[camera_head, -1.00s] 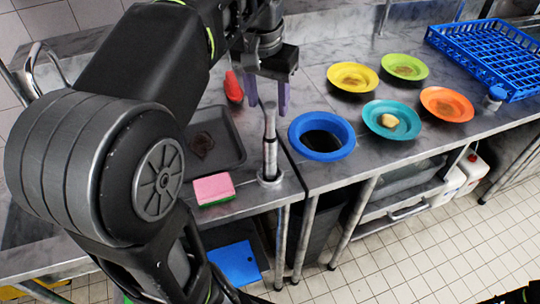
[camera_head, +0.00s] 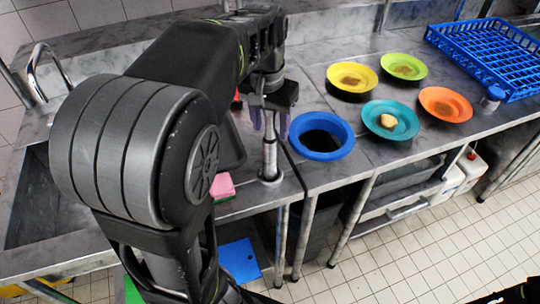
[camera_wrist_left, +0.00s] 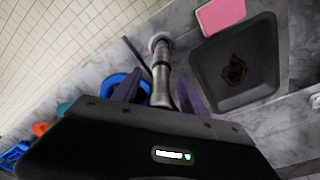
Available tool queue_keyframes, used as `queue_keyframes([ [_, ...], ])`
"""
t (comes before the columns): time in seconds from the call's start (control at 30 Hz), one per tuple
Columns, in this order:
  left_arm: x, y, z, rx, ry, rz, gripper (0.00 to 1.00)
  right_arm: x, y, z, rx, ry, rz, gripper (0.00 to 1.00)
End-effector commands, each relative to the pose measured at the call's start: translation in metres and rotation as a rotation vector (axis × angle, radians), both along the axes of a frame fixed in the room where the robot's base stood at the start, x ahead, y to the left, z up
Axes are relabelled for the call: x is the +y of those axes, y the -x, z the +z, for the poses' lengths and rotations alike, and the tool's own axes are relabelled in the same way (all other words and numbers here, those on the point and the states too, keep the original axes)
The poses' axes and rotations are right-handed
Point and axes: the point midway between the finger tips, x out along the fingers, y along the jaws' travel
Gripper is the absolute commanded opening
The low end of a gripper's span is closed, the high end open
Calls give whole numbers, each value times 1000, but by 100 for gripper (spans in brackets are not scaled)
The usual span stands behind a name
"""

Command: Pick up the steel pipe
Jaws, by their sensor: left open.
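The steel pipe (camera_head: 270,156) stands upright on the counter near its front edge, with a round collar at its foot. It also shows in the left wrist view (camera_wrist_left: 161,75), running between my finger tips. My left gripper (camera_head: 270,124) is open, pointing down at the top of the pipe, with one purple finger on each side. In the left wrist view its fingers (camera_wrist_left: 160,95) stand apart, with gaps to the pipe. The pipe's top end is partly hidden by the gripper in the head view. My right gripper does not show.
A blue-rimmed round opening (camera_head: 345,147) is just right of the pipe. A grey tray (camera_wrist_left: 220,97) with a brown stain and a pink sponge (camera_head: 224,186) lie left of it. Coloured plates (camera_head: 367,116) and a blue rack (camera_head: 492,55) are further right.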

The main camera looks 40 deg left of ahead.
Motion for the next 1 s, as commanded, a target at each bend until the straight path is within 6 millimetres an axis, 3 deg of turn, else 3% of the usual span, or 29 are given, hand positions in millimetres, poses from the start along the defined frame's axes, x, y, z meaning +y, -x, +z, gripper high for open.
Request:
queue_keyframes([
  [0.67, 0, -1, -5, -1, -1, 0, 50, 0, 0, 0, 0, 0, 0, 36],
  [1.0, 0, -1, -5, -1, -1, 0, 22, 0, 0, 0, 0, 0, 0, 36],
])
